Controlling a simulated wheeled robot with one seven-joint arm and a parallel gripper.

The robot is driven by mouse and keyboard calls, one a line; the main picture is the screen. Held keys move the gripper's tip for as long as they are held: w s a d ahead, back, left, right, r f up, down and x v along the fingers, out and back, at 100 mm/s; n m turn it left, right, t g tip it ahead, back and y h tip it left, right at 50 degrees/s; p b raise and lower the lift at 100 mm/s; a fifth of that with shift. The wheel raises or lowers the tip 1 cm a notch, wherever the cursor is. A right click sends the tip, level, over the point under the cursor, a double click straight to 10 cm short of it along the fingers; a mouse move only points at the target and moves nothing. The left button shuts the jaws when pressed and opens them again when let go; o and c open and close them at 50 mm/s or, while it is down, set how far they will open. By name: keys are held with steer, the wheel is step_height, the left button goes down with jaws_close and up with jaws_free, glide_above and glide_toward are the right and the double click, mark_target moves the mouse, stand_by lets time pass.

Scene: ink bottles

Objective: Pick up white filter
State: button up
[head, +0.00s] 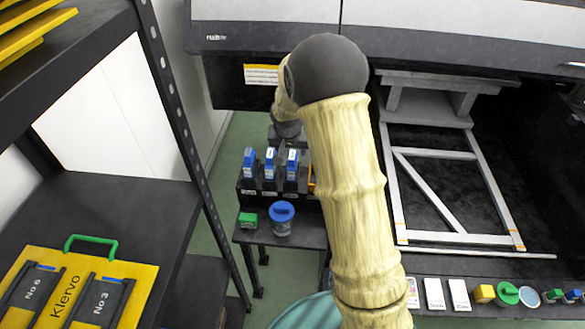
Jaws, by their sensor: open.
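A round white disc (529,297) lies in the row of small items along the front of the counter at the lower right. It may be the white filter, but it is too small to be sure. Two upright white packs (434,294) with small print stand further left in the same row. My arm crosses the middle of the head view and bends at a dark joint near the top. My gripper's fingers do not show; they are hidden behind the arm or too far off to make out. Nothing is seen in contact with the disc.
A small black table (300,234) carries blue-capped bottles (270,163) and a blue-lidded jar (282,219). A dark rack with a yellow Klervo case (70,285) fills the left.

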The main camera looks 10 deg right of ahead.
mark_target(292, 156)
steer(key=shift+x, duration=1.7)
steer(key=shift+f, duration=0.1)
steer(key=shift+p+x, duration=0.5)
steer(key=shift+x, duration=1.9)
steer(key=shift+w, duration=0.2)
steer(key=shift+c, duration=0.4)
steer(key=c, duration=1)
